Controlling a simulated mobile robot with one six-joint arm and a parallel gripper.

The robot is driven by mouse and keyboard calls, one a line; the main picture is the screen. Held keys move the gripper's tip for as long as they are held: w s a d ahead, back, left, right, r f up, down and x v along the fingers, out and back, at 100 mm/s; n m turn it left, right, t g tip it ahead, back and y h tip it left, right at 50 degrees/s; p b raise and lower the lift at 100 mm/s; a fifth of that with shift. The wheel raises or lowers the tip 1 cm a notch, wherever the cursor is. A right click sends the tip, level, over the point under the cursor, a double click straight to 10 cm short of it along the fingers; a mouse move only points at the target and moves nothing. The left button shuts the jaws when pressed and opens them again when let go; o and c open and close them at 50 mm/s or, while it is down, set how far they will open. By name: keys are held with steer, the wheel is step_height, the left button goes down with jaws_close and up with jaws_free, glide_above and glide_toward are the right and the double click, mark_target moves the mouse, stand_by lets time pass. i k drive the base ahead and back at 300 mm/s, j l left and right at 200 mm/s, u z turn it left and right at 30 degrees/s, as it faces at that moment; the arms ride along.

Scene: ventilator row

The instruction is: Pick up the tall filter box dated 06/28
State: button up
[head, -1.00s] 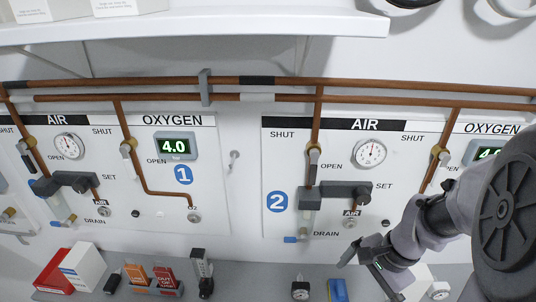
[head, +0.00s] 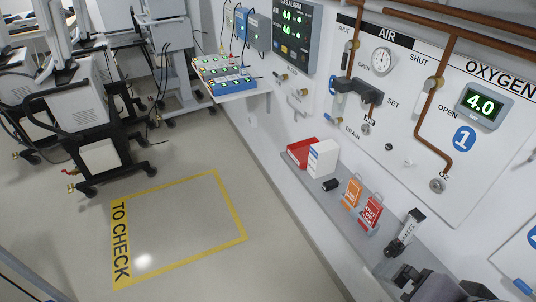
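The ledge (head: 350,228) also holds a small black cylinder (head: 330,184), an orange tag (head: 351,192), a red tag (head: 370,213) and a flowmeter (head: 408,230). Ventilator carts (head: 95,120) stand at left. The yellow-taped TO CHECK floor area (head: 185,235) is empty.

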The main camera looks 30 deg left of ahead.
mark_target(323, 155)
steer(key=u, duration=0.65)
steer(key=i+j+z, duration=1.05)
steer(key=j+z, duration=0.3)
steer(key=j, duration=0.2)
steer(key=i+j+z, duration=0.1)
steer(key=j+z, duration=0.15)
steer(key=j, duration=0.2)
steer(key=i+j+z, duration=0.1)
steer(key=j+z, duration=0.15)
steer(key=j, duration=0.15)
